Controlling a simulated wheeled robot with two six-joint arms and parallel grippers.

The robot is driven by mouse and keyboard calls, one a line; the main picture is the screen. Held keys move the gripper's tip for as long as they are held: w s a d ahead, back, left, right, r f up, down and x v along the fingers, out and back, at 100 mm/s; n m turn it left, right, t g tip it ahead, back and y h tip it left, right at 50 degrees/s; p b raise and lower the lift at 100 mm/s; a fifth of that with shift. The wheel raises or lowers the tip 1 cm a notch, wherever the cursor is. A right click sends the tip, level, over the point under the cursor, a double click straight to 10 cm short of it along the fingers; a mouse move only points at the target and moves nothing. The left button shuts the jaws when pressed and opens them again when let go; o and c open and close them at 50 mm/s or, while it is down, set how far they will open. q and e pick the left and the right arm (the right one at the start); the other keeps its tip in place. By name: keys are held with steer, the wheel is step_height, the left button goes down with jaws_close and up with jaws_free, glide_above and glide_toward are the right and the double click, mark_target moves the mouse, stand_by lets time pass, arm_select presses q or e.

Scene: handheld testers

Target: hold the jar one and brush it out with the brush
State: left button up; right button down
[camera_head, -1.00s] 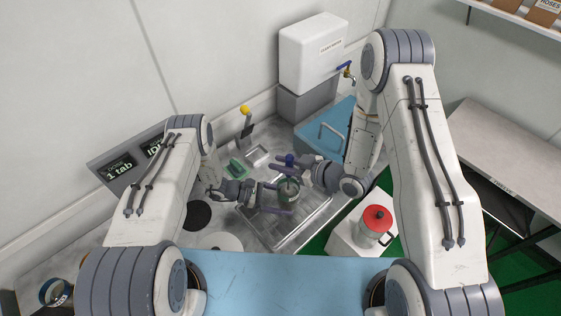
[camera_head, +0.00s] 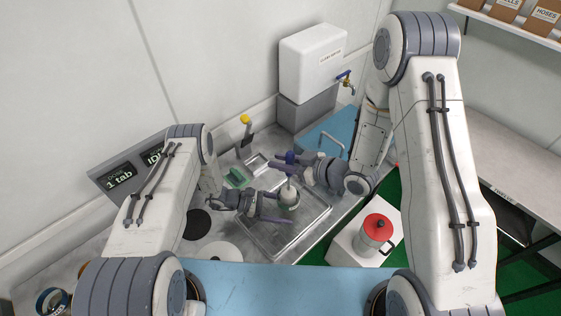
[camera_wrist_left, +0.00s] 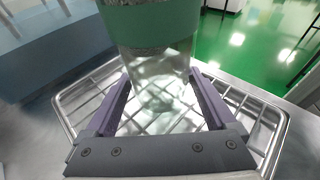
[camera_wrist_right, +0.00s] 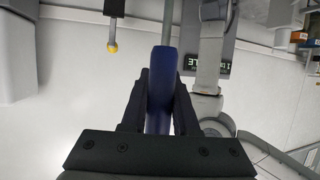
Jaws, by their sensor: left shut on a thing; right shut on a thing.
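A clear jar with a green band (camera_wrist_left: 150,24) is between the fingers of my left gripper (camera_wrist_left: 160,92), which is shut on it; the wire rack shows through its glass. In the head view the jar (camera_head: 289,196) is over the metal tray. My right gripper (camera_wrist_right: 160,92) is shut on the blue handle of the brush (camera_wrist_right: 161,75). In the head view the brush handle (camera_head: 290,158) stands above the jar, with a pale part at the jar's mouth. I cannot tell how deep the brush reaches.
A metal tray with a wire rack (camera_head: 270,255) lies below the jar. A red-lidded jug (camera_head: 375,235) stands on a white block at right. A green sponge (camera_head: 236,178) and a yellow-topped tool (camera_head: 245,120) are behind. A white water tank (camera_head: 312,60) with a tap is at the back.

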steer(key=shift+f, duration=0.1)
steer(key=shift+f, duration=2.45)
steer(key=shift+s, duration=0.75)
steer(key=shift+r, duration=0.15)
step_height(320, 180, up, 5)
steer(key=shift+f, duration=0.15)
steer(key=shift+f, duration=2.5)
